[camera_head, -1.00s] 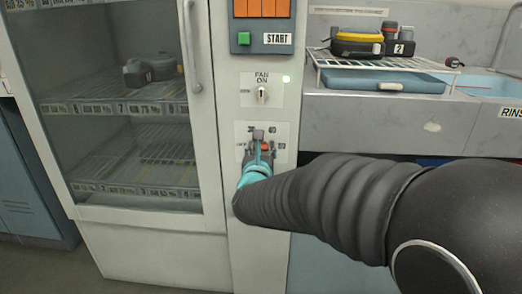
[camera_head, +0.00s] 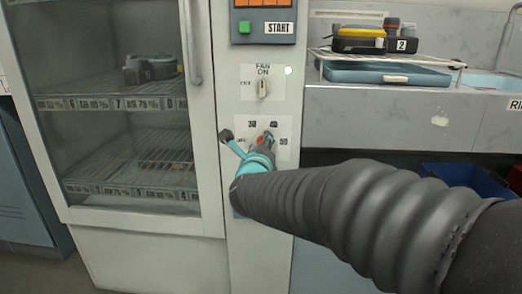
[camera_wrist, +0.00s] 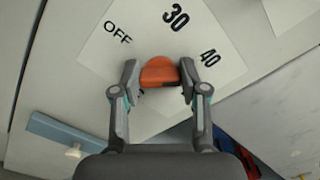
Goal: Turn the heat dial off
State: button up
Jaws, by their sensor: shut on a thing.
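The heat dial is an orange knob (camera_wrist: 160,70) on a white label plate (camera_wrist: 110,60) marked OFF, 30 and 40 in the wrist view. My gripper (camera_wrist: 159,80) has one grey finger on each side of the knob and is shut on it. The plate there reads 30, 40 and 50, with OFF at the left partly hidden. The knob's pointer mark cannot be made out.
A counter with a wire rack (camera_head: 385,57) is on the right.

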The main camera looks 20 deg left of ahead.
jog(key=n+p, duration=0.2)
jog(key=n, duration=0.6)
jog(key=n+p, duration=0.3)
jog(key=n, duration=0.6)
jog(key=n+p, duration=0.3)
jog(key=n, duration=0.6)
jog(key=shift+d+f, duration=0.2)
jog(key=shift+f, duration=0.2)
jog(key=shift+n, duration=0.4)
jog(key=o, duration=1.1)
jog(key=shift+o, duration=0.2)
